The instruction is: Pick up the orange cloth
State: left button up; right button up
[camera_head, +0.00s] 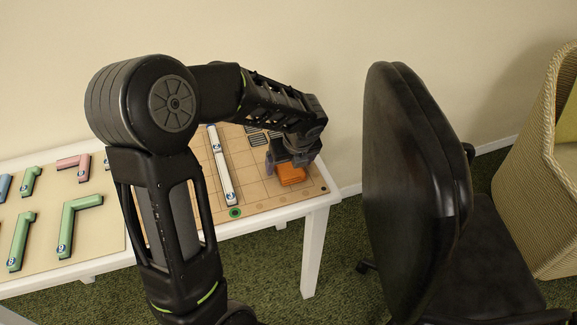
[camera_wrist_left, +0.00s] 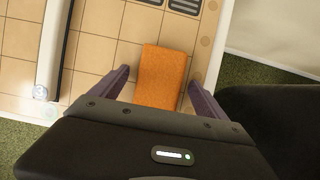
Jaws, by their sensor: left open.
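The orange cloth (camera_head: 289,174) is a small folded block lying on the tan gridded board near the right end of the white table. In the left wrist view the cloth (camera_wrist_left: 162,76) lies between the two fingers of my left gripper (camera_wrist_left: 160,82), with a gap on each side. In the head view my left gripper (camera_head: 284,158) is open above the cloth and hides part of it. My right gripper is not in either view.
A white bar (camera_head: 220,166) lies on the gridded board (camera_head: 262,192) left of the cloth. Green and pink angled pieces lie on the table's left part. A black office chair (camera_head: 410,190) stands close to the table's right end, with a wicker chair (camera_head: 545,190) beyond.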

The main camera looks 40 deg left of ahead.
pick_arm(q)
jog(key=shift+c, duration=0.4)
jog(key=c, duration=1.4)
